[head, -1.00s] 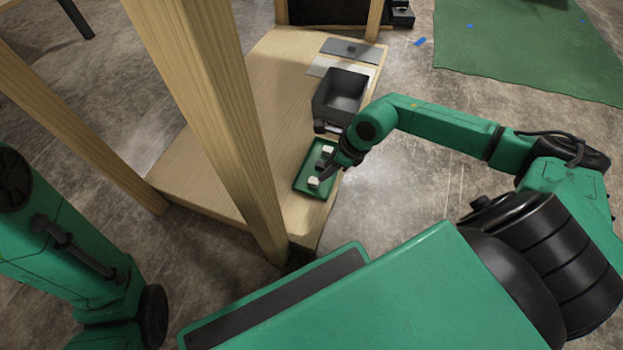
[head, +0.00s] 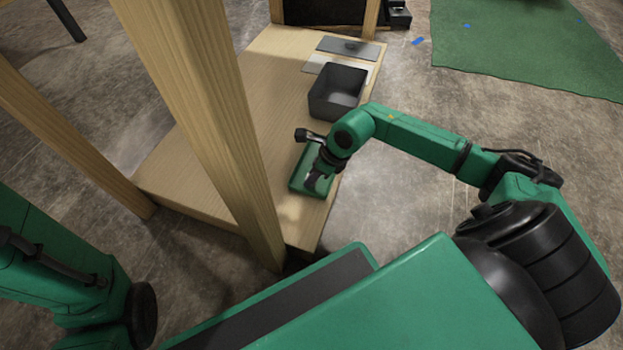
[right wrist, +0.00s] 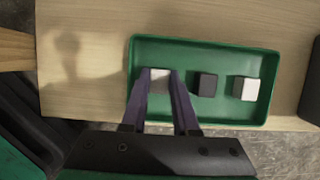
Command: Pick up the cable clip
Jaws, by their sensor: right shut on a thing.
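A green tray (right wrist: 205,44) lies on the wooden table and holds a row of small block-like clips. My right gripper (right wrist: 160,78) is shut on the leftmost white clip (right wrist: 160,86), which sits between its two fingers inside the tray's outline. A black clip (right wrist: 206,84) and another white clip (right wrist: 245,88) stand to the right, clear of the fingers. In the head view the right gripper (head: 316,182) is over the near end of the tray (head: 297,177), and the wrist hides most of the clips. I cannot tell whether the held clip touches the tray floor. My left gripper is out of view.
A dark open bin (head: 337,92) stands on the table (head: 230,135) beyond the tray. Behind it are a pale plate (head: 318,65) and a grey plate (head: 347,46). A wooden post (head: 205,110) rises in front of the table. The table left of the tray is clear.

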